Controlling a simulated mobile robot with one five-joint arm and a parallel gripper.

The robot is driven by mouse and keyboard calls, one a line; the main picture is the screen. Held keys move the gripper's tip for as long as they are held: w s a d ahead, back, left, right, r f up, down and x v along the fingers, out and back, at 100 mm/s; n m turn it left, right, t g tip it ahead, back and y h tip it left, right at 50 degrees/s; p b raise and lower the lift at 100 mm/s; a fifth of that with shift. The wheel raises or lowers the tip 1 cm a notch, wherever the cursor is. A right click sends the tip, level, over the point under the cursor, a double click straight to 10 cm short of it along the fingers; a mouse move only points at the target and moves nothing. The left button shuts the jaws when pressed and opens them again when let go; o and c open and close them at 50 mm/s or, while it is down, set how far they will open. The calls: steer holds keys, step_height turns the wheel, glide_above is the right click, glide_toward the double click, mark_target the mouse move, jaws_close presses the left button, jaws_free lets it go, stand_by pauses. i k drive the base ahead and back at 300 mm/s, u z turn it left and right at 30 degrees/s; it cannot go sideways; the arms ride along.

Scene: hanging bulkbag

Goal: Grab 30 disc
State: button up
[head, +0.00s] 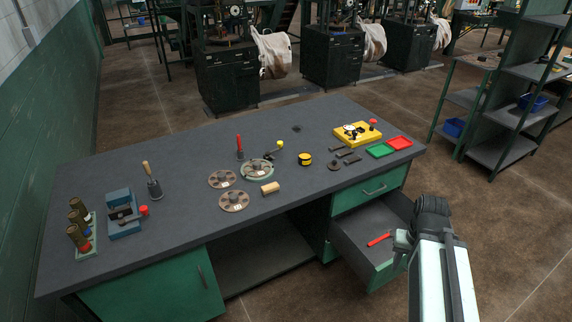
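Two flat brown-grey discs with holes and small pale labels lie on the workbench, left of its middle: a rear disc (222,179) and a front disc (234,201). A third, similar disc (257,169) sits on a round pale-green base with a yellow-knobbed lever. The labels are too small for me to read, so I cannot tell which disc is 30. My gripper (432,212) is at the right, by the open drawer and well apart from the discs. Its fingers cannot be made out, so I cannot tell whether it is open or shut.
The dark workbench (110,180) has an open drawer (362,238) holding a red-handled tool. A wooden cylinder (270,188) and red-handled tool (239,147) stand near the discs. A yellow fixture (358,134) is at right, a blue block (123,212) at left. Shelving (500,110) stands right.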

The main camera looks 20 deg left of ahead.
mark_target(256, 167)
steer(key=z, duration=0.35)
steer(key=i, duration=1.9)
steer(key=u, duration=4.15)
steer(key=i, duration=1.55)
steer(key=z, duration=0.1)
